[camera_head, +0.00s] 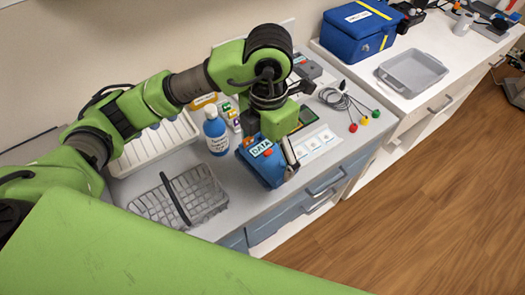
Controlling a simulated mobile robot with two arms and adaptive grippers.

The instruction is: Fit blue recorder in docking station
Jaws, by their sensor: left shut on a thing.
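The blue recorder (258,167), with a light label reading DATA and a red button, is at the front of the left counter. My left gripper (289,152) comes down from above and is shut on its right side. Whether the recorder touches the counter I cannot tell. A grey device (308,69) sits at the back of the counter, partly behind my arm; I cannot tell whether it is the docking station. My right gripper is not in view.
A blue-labelled bottle (216,135) stands left of the recorder, near a grey wire basket (180,198) and a white ribbed tray (155,142). Cables with coloured ends (352,108) lie right. A blue case (360,32) and grey tray (412,73) are on the right counter.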

